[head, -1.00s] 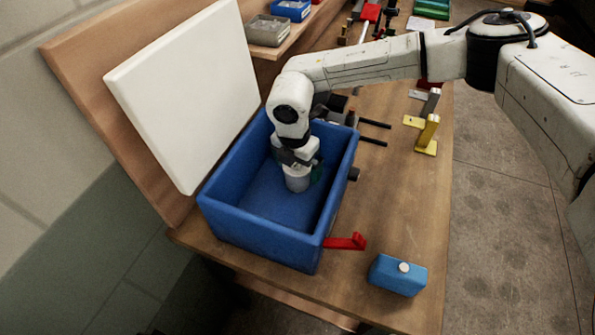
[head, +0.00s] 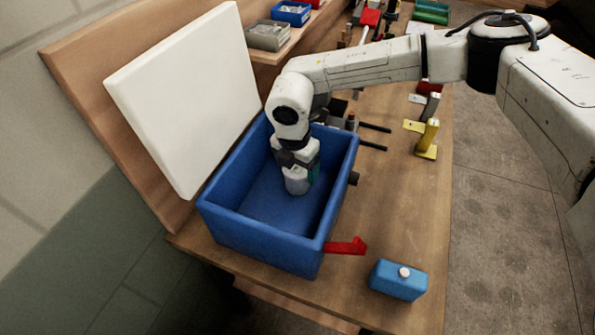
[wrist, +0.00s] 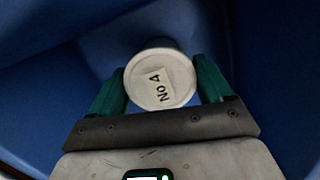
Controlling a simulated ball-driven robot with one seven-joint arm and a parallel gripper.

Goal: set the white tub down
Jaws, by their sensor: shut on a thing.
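The white tub (head: 297,184) is inside the blue crate (head: 262,243), near the middle of its floor. I cannot tell whether its base touches the floor. My gripper (head: 299,176) points down into the crate and is shut on the tub. The tub's far side is hidden.
A white lid-like panel (head: 185,98) leans behind the crate. Yellow blocks (head: 427,138) and dark rods lie to the right. A shelf with small bins (head: 268,34) is at the back.

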